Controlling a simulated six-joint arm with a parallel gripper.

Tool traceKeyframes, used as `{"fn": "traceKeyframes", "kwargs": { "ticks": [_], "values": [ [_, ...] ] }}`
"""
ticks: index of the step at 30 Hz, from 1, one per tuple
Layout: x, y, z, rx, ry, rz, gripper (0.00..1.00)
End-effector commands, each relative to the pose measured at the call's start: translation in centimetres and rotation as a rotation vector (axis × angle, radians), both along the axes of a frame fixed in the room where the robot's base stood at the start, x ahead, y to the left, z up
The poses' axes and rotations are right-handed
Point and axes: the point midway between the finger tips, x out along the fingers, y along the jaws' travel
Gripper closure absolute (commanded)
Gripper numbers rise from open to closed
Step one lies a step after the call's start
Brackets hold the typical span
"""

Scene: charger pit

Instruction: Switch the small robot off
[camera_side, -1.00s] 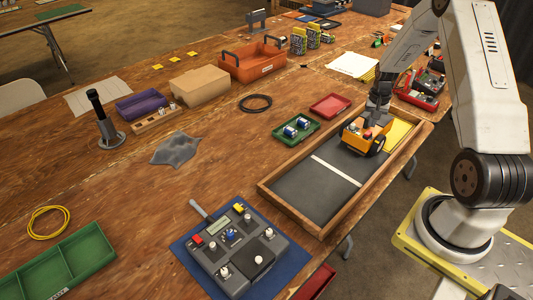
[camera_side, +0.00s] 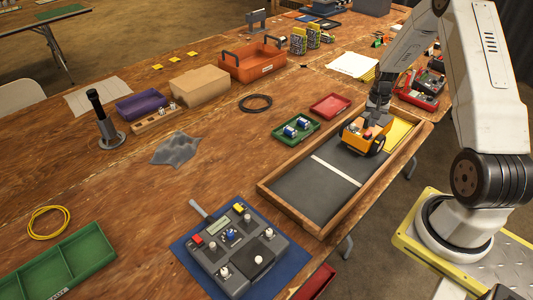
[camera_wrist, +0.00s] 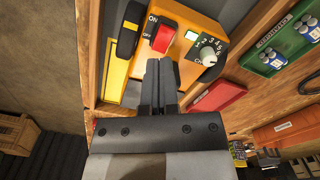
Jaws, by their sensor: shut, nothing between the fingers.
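The small orange robot (camera_side: 366,134) stands in the wood-framed pit, near the yellow area at its far end. In the wrist view its orange top (camera_wrist: 181,20) carries a red rocker switch (camera_wrist: 163,38) marked ON and OFF, a grey knob (camera_wrist: 208,55) and a small green light (camera_wrist: 193,35). My gripper (camera_wrist: 160,62) is shut and empty, with its fingertips right at the lower edge of the switch; I cannot tell whether they touch it. In the side view my gripper (camera_side: 376,112) points down over the robot. Which way the switch is set is unclear.
The pit's wooden frame (camera_side: 279,205) surrounds the robot, with a white line (camera_side: 336,170) across its dark floor. Left of it are a green tray (camera_side: 296,130) with blue-and-white cells and a red tray (camera_side: 330,106). A grey control box (camera_side: 237,250) sits in front.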

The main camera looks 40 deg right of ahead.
Motion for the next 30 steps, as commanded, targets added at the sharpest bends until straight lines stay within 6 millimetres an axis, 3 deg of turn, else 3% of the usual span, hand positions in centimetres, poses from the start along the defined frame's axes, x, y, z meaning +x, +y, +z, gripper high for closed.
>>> {"fn": "traceKeyframes", "kwargs": {
  "ticks": [30],
  "values": [
    [0.0, -0.01, -0.78, 0.0, 0.0, 0.0, 1.0]
  ]
}}
